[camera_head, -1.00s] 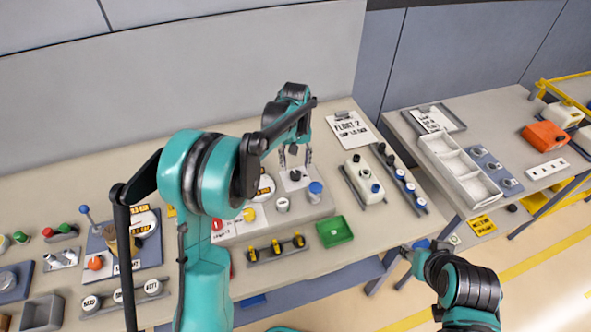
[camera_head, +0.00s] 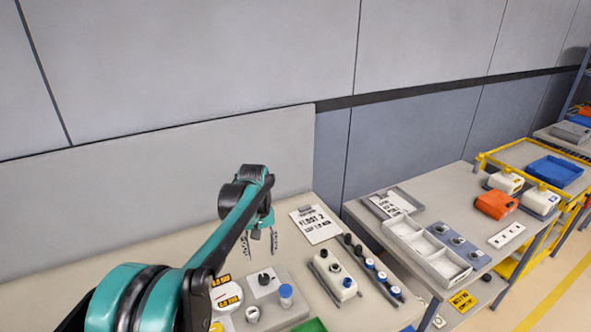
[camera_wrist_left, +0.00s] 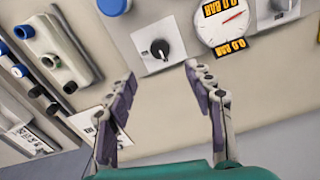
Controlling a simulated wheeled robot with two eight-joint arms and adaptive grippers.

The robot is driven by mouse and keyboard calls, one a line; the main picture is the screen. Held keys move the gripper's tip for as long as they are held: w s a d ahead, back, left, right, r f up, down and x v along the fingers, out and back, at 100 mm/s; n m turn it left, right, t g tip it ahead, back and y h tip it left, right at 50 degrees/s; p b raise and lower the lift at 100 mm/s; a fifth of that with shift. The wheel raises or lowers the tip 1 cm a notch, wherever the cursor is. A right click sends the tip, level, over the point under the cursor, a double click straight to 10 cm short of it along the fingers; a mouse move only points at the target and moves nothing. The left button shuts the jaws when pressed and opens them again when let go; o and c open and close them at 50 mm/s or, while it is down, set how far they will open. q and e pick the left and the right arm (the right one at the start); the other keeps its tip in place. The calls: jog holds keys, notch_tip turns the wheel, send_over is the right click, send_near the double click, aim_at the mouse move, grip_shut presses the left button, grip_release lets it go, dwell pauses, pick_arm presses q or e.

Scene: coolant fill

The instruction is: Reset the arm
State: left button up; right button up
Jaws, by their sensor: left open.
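My left gripper (camera_head: 259,247) is open and empty, hanging fingers-down above the back of the workbench. The left wrist view shows its two fingers (camera_wrist_left: 162,82) spread apart with nothing between them. Below it in the head view is a black knob (camera_head: 264,278) on a white plate. In the left wrist view the knob (camera_wrist_left: 160,48) lies beyond the fingertips, apart from them. A round gauge with orange displays (camera_wrist_left: 224,20) is to the knob's right there. My right gripper is out of view.
A blue-capped white bottle (camera_head: 286,294), a white container with a black cap (camera_head: 335,277) and a row of blue-capped items (camera_head: 369,264) stand nearby. A "FLOAT 2" sheet (camera_head: 314,224) lies behind. A second table with a grey divided tray (camera_head: 428,252) is right.

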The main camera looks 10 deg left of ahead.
pick_arm(q)
jog(key=s+r+m+t+b, duration=0.2)
jog(key=s+r+t+b, duration=0.15)
jog(key=s, duration=1.05)
jog(key=s+f+m+t, duration=0.1)
jog(key=s+f+t, duration=0.1)
jog(key=s, duration=0.4)
jog(key=s+f+m+t+b, duration=0.1)
jog(key=s+f, duration=0.4)
jog(key=s, duration=0.1)
jog(key=shift+f+m+t, duration=0.15)
jog(key=shift+m+t, duration=0.2)
jog(key=shift+m, duration=0.05)
